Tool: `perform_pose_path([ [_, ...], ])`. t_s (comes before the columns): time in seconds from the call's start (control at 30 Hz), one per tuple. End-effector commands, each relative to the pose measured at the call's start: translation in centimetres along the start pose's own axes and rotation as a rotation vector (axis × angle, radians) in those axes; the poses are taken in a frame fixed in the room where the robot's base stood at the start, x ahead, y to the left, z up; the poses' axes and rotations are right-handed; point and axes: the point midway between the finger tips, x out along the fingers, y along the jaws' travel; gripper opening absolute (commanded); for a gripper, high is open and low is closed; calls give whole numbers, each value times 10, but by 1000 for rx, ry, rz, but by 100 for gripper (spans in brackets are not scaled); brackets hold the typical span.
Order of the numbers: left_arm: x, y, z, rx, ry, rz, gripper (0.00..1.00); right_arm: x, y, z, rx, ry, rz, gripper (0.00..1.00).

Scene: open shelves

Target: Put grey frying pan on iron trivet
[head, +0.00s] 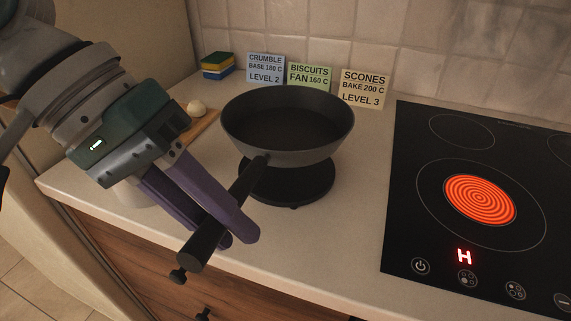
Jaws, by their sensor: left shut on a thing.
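The grey frying pan (290,148) has a dark inside and a black handle that points down-left in the head view. My left gripper (238,238) is shut on the pan's handle, with its purple fingers around it. The pan looks level and is above the black iron trivet (290,188), a round plate on short feet on the counter. The pan covers the back part of the trivet. I cannot tell whether the pan's base touches the trivet. My right gripper is not in view.
A black hob (475,250) with a glowing red ring (480,199) lies to the right. Cards (309,77) and stacked sponges (217,66) stand along the tiled wall. A wooden board (200,124) with a pale round item is behind my left gripper. The counter (345,235) is clear between trivet and hob.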

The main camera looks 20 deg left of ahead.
Motion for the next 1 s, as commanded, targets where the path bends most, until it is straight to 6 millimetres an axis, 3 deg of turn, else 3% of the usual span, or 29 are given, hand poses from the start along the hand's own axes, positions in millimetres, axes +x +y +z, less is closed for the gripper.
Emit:
perform_pose_path([
  [0.5, 53, -35, 0, 4, 4, 3, 0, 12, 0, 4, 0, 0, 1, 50],
  [0.87, 56, -37, 0, 6, 5, 3, 0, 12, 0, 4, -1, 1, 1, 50],
  [0.9, 57, -38, 1, 2, 0, 0, 29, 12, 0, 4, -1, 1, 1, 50],
  [1.0, 57, -38, 1, 2, 0, 0, 41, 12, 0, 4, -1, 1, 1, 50],
])
